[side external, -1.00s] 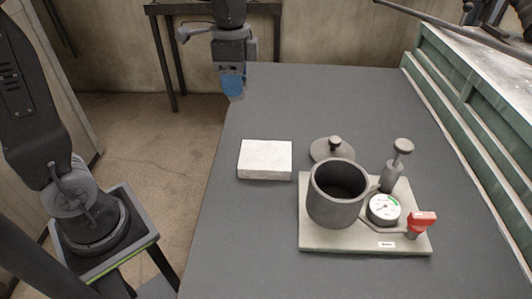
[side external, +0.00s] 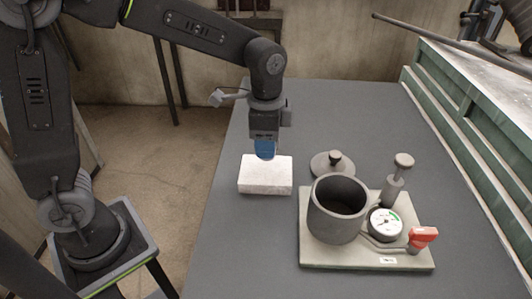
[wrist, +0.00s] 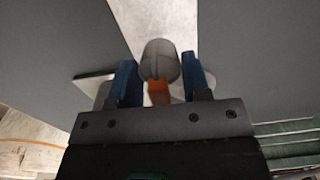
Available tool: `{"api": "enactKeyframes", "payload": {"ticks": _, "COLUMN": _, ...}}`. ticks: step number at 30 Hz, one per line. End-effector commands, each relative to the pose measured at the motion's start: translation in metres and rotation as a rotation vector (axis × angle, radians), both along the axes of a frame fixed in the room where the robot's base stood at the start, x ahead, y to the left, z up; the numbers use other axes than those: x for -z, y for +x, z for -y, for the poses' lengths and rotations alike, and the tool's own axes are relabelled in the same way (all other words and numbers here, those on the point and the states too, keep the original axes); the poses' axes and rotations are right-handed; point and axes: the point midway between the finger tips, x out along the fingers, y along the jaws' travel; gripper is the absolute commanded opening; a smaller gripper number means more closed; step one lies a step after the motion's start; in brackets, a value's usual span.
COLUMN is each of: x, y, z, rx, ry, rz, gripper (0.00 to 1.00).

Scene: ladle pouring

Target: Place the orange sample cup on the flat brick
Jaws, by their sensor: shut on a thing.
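My gripper (side external: 265,154) points down over the far part of the flat brick (side external: 265,185), a pale block lying on the grey table. In the wrist view, my blue fingers are shut on the orange sample cup. An orange piece (wrist: 158,92) of it shows between them, with a grey cylindrical body (wrist: 160,60) just beyond the fingertips. In the side view, the fingers mostly hide the cup. I cannot tell whether it touches the brick.
Right of the brick, a base plate (side external: 320,256) carries a dark open pot (side external: 337,225), a gauge (side external: 384,223), a red-handled valve (side external: 423,237) and a plunger (side external: 397,180). A round lid (side external: 325,165) lies behind the pot. The table's near left is clear.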

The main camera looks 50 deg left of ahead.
Motion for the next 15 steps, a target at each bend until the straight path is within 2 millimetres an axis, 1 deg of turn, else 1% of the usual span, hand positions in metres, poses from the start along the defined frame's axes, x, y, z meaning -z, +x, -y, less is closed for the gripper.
{"api": "enactKeyframes", "payload": {"ticks": 3, "x": 0.019, "y": -0.001, "z": 0.0, "rx": 0.0, "ry": 0.002, "rz": -0.006, "gripper": 0.18}}
{"api": "enactKeyframes", "payload": {"ticks": 6, "x": 0.032, "y": -0.001, "z": 0.0, "rx": 0.0, "ry": 0.001, "rz": -0.005, "gripper": 0.18}}
{"api": "enactKeyframes", "payload": {"ticks": 9, "x": 0.036, "y": 0.0, "z": 0.0, "rx": 0.0, "ry": 0.0, "rz": -0.001, "gripper": 0.18}}
{"api": "enactKeyframes", "payload": {"ticks": 15, "x": 0.036, "y": 0.0, "z": 0.0, "rx": 0.0, "ry": 0.0, "rz": -0.001, "gripper": 0.18}}
